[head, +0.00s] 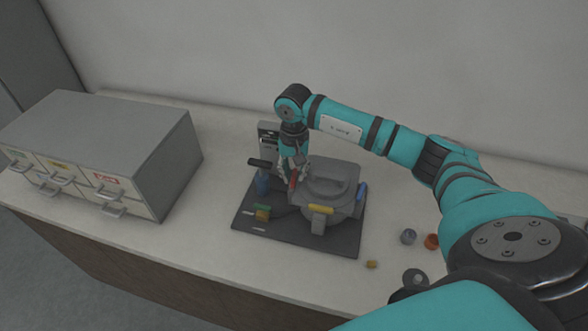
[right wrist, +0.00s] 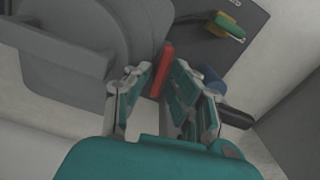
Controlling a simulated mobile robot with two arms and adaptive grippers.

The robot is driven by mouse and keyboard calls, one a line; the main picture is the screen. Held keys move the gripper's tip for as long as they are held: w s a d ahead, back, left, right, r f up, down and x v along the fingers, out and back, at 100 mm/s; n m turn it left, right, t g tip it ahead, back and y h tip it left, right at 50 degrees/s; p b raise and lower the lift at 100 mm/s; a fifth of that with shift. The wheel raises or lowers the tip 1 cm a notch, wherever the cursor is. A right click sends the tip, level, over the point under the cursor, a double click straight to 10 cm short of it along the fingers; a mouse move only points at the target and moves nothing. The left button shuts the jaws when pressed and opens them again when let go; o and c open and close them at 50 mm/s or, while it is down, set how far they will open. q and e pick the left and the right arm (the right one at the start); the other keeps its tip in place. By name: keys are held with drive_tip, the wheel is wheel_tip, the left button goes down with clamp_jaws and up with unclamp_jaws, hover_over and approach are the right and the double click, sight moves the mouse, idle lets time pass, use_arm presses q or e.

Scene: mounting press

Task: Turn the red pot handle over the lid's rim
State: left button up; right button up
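The grey pot with its lid (head: 322,188) stands on a dark base plate (head: 340,241). The lid also fills the upper left of the right wrist view (right wrist: 125,45), with a raised grip bar across it. The red handle (head: 293,181) is on the pot's left side, beside the lid's rim; in the right wrist view the red handle (right wrist: 162,68) stands up between the fingertips. My right gripper (head: 294,170) points down at it, its fingers (right wrist: 162,75) either side of the handle, with a narrow gap showing on the left. The handle's lower end is partly hidden. My left gripper is not in view.
A yellow handle (head: 320,209) and a blue handle (head: 361,191) sit around the pot. A drawer cabinet (head: 130,150) is farther left; small loose parts (head: 408,236) lie right.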

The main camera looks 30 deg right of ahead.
drive_tip(key=shift+f, duration=0.15)
drive_tip(key=shift+c, duration=0.4)
clamp_jaws()
